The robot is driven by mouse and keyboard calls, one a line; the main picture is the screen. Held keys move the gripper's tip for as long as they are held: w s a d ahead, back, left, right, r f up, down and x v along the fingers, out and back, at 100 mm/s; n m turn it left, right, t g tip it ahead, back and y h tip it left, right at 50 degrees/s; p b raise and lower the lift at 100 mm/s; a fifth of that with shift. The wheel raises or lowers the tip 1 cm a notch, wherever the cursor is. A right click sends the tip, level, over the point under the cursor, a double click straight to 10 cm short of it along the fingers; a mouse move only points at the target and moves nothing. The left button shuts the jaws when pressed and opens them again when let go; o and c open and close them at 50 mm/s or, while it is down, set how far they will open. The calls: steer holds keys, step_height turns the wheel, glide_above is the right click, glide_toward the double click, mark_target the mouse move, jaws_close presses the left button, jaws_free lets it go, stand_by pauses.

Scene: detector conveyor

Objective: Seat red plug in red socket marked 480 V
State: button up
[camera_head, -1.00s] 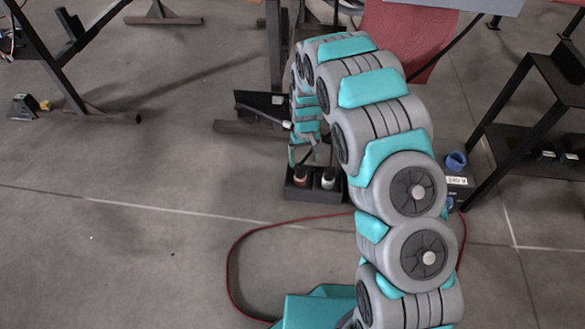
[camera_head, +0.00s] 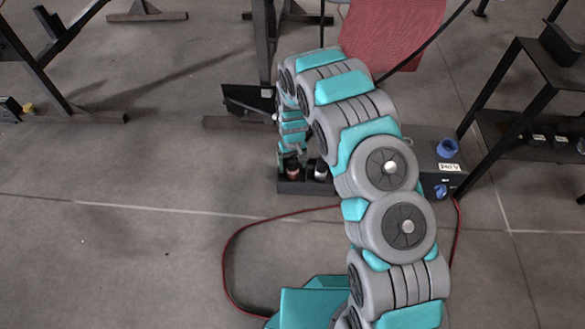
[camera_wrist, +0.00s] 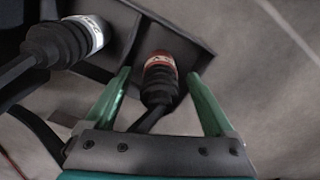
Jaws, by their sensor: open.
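The red plug (camera_wrist: 158,68), a black ribbed body with a red, lettered band, stands in a dark holder (camera_wrist: 190,45). In the wrist view it lies between the two green fingers of my gripper (camera_wrist: 158,80), which are open, with a gap on each side. In the head view the red plug (camera_head: 292,170) stands in the holder (camera_head: 305,188), below my gripper (camera_head: 295,152), whose fingers are small there. A red socket marked 480 V does not show in either view; my arm covers part of the box at right.
A white-banded plug (camera_wrist: 70,38) stands left of the red one in the wrist view. A dark box (camera_head: 433,172) at right has a blue socket (camera_head: 447,148) and a label too small to read. A black shelf (camera_head: 500,125) stands beyond it. A red cable (camera_head: 228,255) lies on the floor.

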jaws_close()
stand_by(0.6)
